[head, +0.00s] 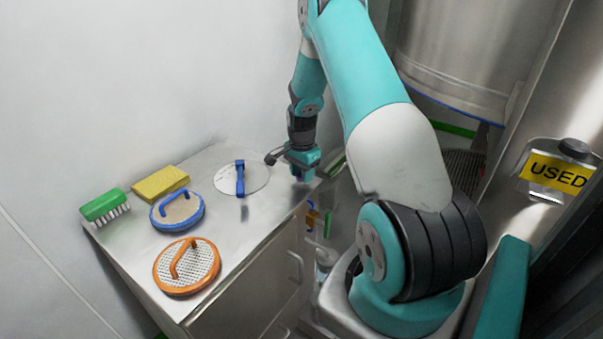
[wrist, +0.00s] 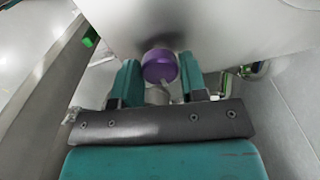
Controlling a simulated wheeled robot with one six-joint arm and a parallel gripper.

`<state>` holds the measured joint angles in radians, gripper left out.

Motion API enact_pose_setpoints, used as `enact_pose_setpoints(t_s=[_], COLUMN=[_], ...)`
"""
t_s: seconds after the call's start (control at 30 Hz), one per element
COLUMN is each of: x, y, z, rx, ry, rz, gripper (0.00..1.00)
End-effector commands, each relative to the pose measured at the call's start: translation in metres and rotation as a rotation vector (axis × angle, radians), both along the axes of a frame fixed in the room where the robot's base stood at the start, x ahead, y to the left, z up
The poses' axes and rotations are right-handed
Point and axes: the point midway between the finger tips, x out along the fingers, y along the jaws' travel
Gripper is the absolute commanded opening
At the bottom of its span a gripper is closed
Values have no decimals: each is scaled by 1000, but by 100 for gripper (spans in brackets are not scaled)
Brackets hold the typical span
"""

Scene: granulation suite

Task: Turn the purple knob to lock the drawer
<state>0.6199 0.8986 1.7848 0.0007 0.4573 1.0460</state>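The purple knob (wrist: 160,66) shows in the wrist view against a pale panel. It lies between the tips of the two teal fingers of my gripper (wrist: 160,74). The fingers stand apart, one on each side of the knob, and I cannot tell whether they touch it. In the head view my gripper (head: 302,172) points down by the far right corner of the metal cabinet (head: 225,262), and the knob is not visible there. The cabinet's front has drawer handles (head: 296,266); which drawer belongs to the knob is unclear.
On the cabinet top are a green brush (head: 104,205), a yellow sponge (head: 160,183), a blue-rimmed sieve (head: 177,211), an orange-rimmed sieve (head: 187,267) and a round disc with a blue handle (head: 255,178). A container labelled USED (head: 556,172) is at the right.

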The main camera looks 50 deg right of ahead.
Motion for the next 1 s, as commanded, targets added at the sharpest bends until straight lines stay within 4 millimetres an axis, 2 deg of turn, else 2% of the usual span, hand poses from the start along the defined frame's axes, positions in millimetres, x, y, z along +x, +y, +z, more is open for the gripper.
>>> enact_pose_setpoints(t_s=[0.03, 0.1, 0.37, 0.53, 0.67, 1.0], x=[1, 0, 0, 1, 1, 1], y=[-1, -1, 0, 0, -1, -1], z=[1, 1, 1, 14, 41, 128], rx=[-2, -1, 0, -1, -4, -4], ry=[-2, -2, -1, -3, -6, -6], rz=[-1, 0, 1, 2, 1, 1], gripper=[52, 63, 63, 63, 63, 63])
